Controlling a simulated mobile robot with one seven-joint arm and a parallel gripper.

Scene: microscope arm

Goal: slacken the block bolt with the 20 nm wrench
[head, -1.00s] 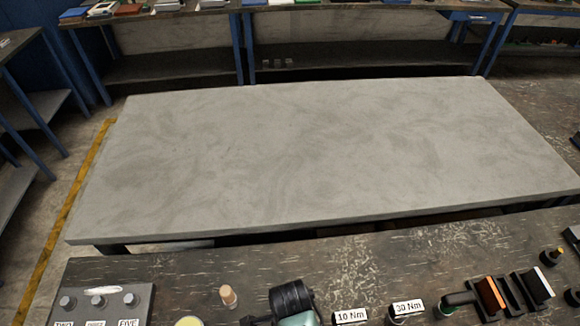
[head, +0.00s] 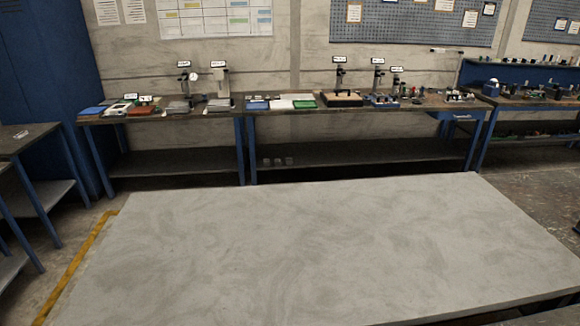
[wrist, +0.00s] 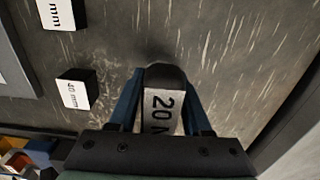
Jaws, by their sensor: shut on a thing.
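My gripper (wrist: 163,75) shows only in the wrist view. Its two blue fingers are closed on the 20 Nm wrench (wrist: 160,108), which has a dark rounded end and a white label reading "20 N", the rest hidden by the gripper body. Whether the wrench still touches the dark scratched surface below cannot be told. The block bolt is not visible in either current view.
In the wrist view, a black block labelled "40 mm" (wrist: 76,90) and another white "mm" label (wrist: 57,14) lie left of my gripper. In the head view, a bare grey table (head: 320,250) fills the foreground. Crowded benches (head: 350,103) line the back wall.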

